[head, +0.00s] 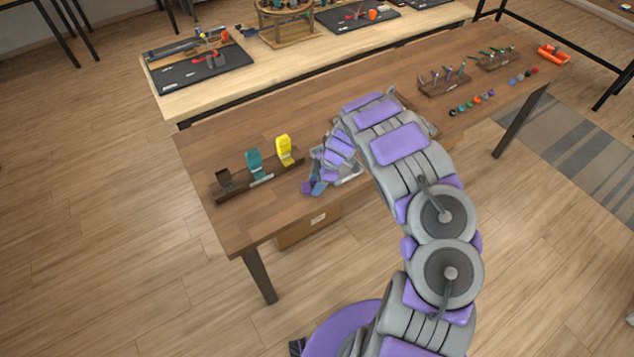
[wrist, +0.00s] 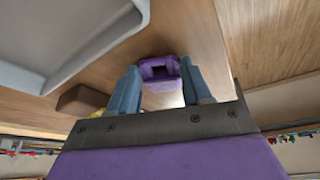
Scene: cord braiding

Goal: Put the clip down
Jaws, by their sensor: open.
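A purple clip (wrist: 158,68) with a dark opening is at my fingertips in the wrist view, over the brown tabletop. It shows small in the head view (head: 307,188), near the table's front edge. My gripper (wrist: 159,88) is open, with one blue-grey finger on either side of the clip's near end. I cannot tell whether a finger still touches it. In the head view my gripper (head: 319,184) points down beside a grey tray (head: 349,178), and my arm hides part of that tray.
A wooden rack (head: 236,188) left of my gripper holds a dark brown, a teal (head: 254,163) and a yellow clip (head: 284,150). Small racks (head: 443,84) and colored beads stand at the table's right. A lighter bench (head: 280,70) stands behind. Bare tabletop lies around the left rack.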

